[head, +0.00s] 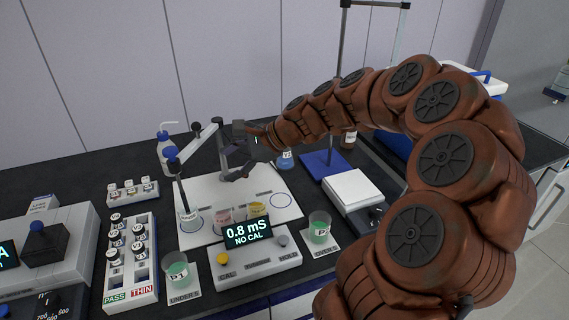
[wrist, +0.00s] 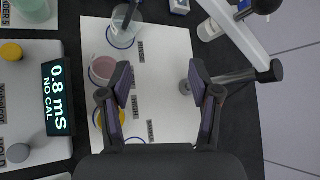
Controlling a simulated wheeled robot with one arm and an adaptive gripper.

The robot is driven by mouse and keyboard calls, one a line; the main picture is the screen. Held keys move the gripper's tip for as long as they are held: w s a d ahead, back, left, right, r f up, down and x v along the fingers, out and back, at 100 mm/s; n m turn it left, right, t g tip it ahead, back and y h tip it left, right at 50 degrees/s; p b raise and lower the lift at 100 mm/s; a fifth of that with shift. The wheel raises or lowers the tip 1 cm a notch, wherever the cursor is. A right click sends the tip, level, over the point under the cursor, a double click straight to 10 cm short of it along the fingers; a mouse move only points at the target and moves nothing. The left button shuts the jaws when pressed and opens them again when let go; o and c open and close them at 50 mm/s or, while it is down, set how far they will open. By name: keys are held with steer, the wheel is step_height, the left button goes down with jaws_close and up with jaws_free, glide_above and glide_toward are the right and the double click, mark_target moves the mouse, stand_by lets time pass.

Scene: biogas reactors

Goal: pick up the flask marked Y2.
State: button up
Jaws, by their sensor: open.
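Several small dark-capped flasks stand in a white rack (head: 132,265) at the left in the head view, with PASS and THIN on its front. Their tags are too small to read surely; one flask (head: 138,231) in the right column has a tag that may read Y2. Some rack slots are empty. My gripper (head: 240,160) is open and empty above the white mat, well right of the rack. In the wrist view my gripper (wrist: 160,72) has its fingers wide apart over bare mat, and the rack is out of view.
A probe arm (head: 181,190) reaches into a beaker on the mat (head: 262,186). Pink (wrist: 103,68) and yellow (head: 257,209) beakers stand behind the 0.8 mS meter (head: 247,232). Green beakers (head: 176,269) (head: 320,230) flank it. A wash bottle (head: 165,152) stands behind.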

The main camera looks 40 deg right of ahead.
steer(key=w+d+f+m+t+h+b, duration=0.1)
steer(key=w+d+m+t, duration=0.15)
steer(key=d, duration=0.35)
steer(key=w+d+f+m+t, duration=0.1)
steer(key=d+m, duration=0.3)
steer(key=d, duration=0.1)
steer(key=m+t+h+b, duration=0.1)
steer(key=m+t+h, duration=0.15)
steer(key=m, duration=0.45)
glide_toward(285, 153)
steer(key=w+d+r, duration=0.1)
steer(key=w+r, duration=0.2)
steer(key=w, duration=0.1)
steer(key=shift+g+h, duration=0.3)
steer(key=shift+h, duration=0.05)
steer(key=x, duration=0.6)
steer(key=shift+s+a+f+p, duration=0.25)
steer(key=shift+a+p, duration=0.15)
steer(key=shift+x, duration=0.75)
jaws_close()
